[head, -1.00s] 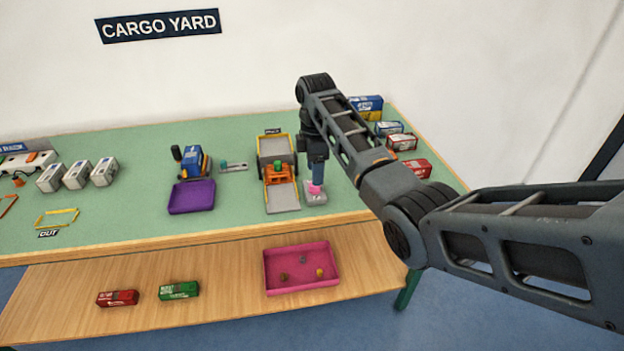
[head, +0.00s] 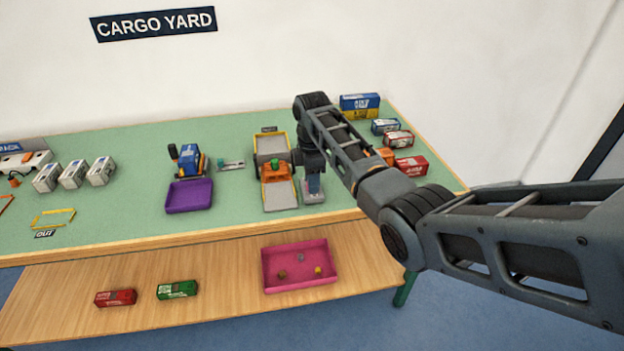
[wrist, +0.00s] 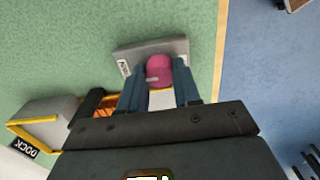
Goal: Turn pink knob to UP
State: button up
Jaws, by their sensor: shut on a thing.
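The pink knob (wrist: 159,70) sits on a grey base plate (wrist: 183,45) on the green table, in the wrist view. A small light mark shows on the knob's top. A white label lies on the left end of the plate; its text is too small to read. My gripper (wrist: 159,77) is shut on the knob, one blue-grey finger on each side. In the head view my gripper (head: 313,185) points down at the base plate (head: 314,198), and the knob is hidden by the fingers.
An orange and grey truck (head: 278,190) stands just left of the plate. A purple tray (head: 190,195) and a blue vehicle (head: 190,160) are further left. Several containers (head: 411,166) stand to the right. A pink tray (head: 300,267) sits on the lower wooden shelf.

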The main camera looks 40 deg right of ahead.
jog(key=c, duration=0.4)
jog(key=shift+c, duration=0.2)
